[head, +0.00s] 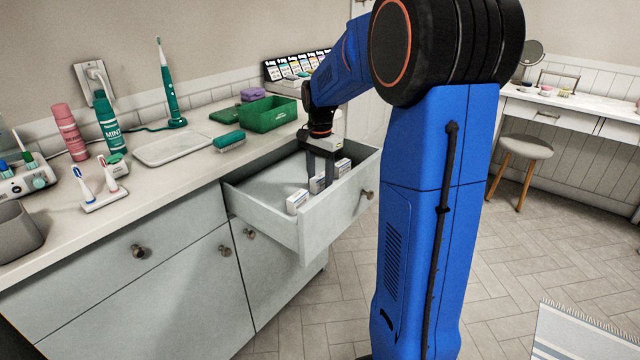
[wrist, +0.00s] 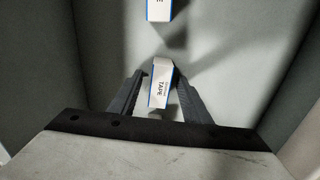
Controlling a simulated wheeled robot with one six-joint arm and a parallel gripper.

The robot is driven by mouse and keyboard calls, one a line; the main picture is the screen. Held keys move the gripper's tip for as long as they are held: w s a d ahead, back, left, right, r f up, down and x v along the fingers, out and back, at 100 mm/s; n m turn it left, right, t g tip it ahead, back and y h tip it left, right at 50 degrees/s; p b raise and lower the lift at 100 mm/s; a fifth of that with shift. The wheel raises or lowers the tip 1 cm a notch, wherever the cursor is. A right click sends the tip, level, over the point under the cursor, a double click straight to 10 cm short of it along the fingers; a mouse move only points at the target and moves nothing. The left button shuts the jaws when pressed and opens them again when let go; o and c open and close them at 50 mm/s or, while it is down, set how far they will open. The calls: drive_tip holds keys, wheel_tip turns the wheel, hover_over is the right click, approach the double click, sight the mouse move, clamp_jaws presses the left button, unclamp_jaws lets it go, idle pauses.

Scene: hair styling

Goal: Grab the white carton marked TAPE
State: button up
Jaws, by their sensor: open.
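My gripper (head: 320,178) reaches down into the open drawer (head: 280,222), its two fingers apart. In the wrist view, a white carton with blue edges marked TAPE (wrist: 159,88) lies between the open fingers of my gripper (wrist: 160,76). In the head view this appears to be the middle carton (head: 317,185), partly hidden by the fingers. A second white carton (wrist: 159,9) is cut off at the top of the wrist view, with only a letter E readable.
In the head view, one white carton (head: 297,201) sits near the drawer's front left and another (head: 342,167) to the right. The drawer walls stand close around. A green bin (head: 270,115) and a teal brush (head: 229,140) are on the counter above.

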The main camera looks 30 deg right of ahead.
drive_tip(key=shift+c, duration=0.6)
clamp_jaws()
